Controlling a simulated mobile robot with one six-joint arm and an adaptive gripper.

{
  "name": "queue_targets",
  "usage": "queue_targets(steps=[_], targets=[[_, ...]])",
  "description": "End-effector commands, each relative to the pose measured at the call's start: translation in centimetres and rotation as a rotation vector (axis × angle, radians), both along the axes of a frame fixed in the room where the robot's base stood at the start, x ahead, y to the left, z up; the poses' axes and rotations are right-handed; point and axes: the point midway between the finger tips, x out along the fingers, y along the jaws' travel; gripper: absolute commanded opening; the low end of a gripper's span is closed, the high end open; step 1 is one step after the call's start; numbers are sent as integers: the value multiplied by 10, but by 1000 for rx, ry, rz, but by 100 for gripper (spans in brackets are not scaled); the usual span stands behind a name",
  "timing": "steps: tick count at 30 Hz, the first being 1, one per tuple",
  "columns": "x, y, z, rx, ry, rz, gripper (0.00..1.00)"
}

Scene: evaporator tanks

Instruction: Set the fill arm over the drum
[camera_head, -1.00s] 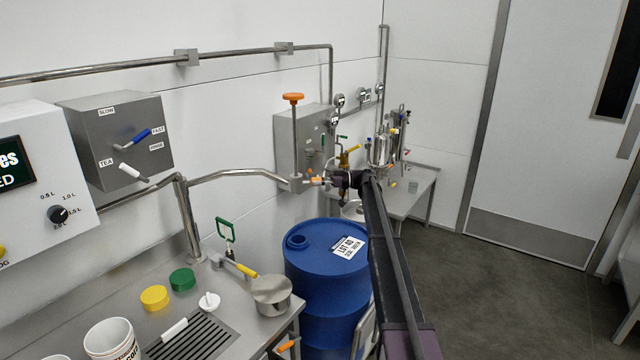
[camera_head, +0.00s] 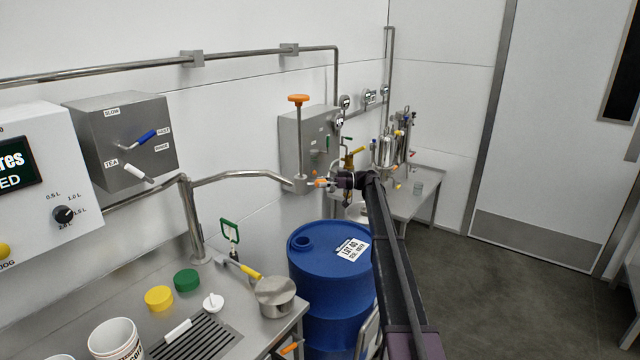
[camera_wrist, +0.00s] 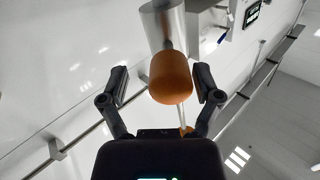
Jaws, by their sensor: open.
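The fill arm (camera_head: 240,175) is a bent steel pipe on an upright post beside the counter. Its outer end, with an orange-topped vertical rod, hangs above the blue drum (camera_head: 312,265), toward the back. The drum's bung opening (camera_head: 301,242) is at the left of its lid. An orange grip (camera_head: 320,182) sticks out sideways from the fill arm's end. My gripper (camera_head: 334,181) is at this grip. In the wrist view the orange grip (camera_wrist: 171,78) lies between my open fingers (camera_wrist: 163,82), with a visible gap on the left; contact on the right is unclear.
The steel counter (camera_head: 232,325) holds a saucepan (camera_head: 275,297), yellow and green lids and white tubs. A grey valve box (camera_head: 305,145) is on the wall behind the fill arm. A side table (camera_head: 420,190) with steel vessels stands behind. Open floor (camera_head: 510,290) lies right.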

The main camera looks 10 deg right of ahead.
Motion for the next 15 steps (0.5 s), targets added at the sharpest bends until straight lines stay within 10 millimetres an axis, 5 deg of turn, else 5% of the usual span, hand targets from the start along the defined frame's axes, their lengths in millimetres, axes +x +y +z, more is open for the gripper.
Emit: queue_targets(steps=[15], targets=[[-6, -56, 0, 1, 0, -2, 82]])
